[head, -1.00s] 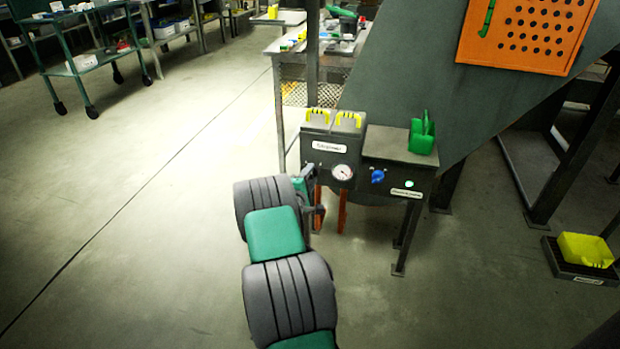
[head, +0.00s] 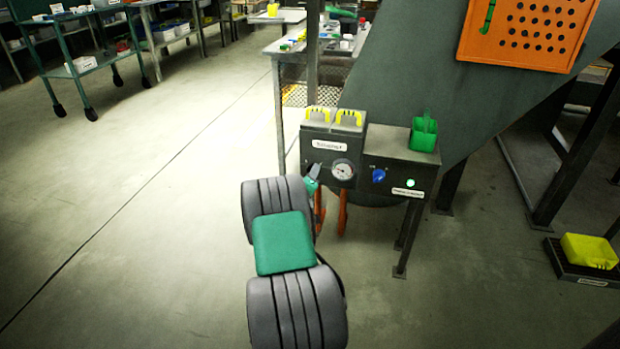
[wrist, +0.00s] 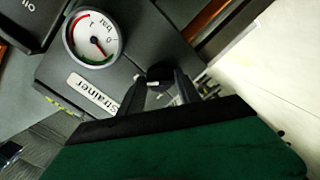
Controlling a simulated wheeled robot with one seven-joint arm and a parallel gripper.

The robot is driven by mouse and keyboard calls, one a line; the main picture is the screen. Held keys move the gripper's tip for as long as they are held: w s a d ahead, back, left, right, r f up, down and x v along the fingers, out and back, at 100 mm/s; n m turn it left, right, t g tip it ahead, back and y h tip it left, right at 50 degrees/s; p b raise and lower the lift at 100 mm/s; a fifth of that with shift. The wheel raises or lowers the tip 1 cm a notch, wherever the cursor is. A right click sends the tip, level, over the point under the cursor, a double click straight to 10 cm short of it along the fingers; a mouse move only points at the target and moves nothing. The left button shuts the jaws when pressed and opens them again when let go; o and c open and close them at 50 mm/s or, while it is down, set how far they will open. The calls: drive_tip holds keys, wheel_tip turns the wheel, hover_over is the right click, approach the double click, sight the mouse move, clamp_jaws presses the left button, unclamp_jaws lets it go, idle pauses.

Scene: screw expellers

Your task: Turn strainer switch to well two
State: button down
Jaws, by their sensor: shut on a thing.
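The strainer switch (wrist: 158,76) is a small dark knob with a pale mark on the front of a dark control box (head: 331,146). In the wrist view my gripper (wrist: 160,82) has a finger on each side of the knob and is shut on it. The box carries a white label (wrist: 93,96) reading "Strainer" and a round bar gauge (wrist: 93,38) beside the switch. In the head view my gripper (head: 314,172) is at the left of the box front, left of the gauge (head: 343,171), and hides the switch. Markings for the wells cannot be made out.
To the right, a second panel has a blue knob (head: 378,176) and a lit green lamp (head: 410,183). A green scoop holder (head: 424,134) stands on top. A large grey sloped machine (head: 400,90) rises behind. The floor at left is clear.

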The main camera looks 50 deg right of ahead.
drive_tip(key=shift+d+r, duration=0.2)
drive_tip(key=shift+r, duration=0.2)
drive_tip(key=c, duration=1.2)
unclamp_jaws()
drive_tip(key=shift+m, duration=0.3)
drive_tip(key=o, duration=0.3)
drive_tip(key=shift+f, duration=0.15)
drive_tip(key=shift+a, duration=0.1)
drive_tip(key=shift+f, duration=0.1)
drive_tip(key=p+v, duration=0.2)
drive_tip(key=v, duration=0.5)
drive_tip(key=shift+s+a, duration=0.2)
drive_tip(key=shift+a, duration=0.15)
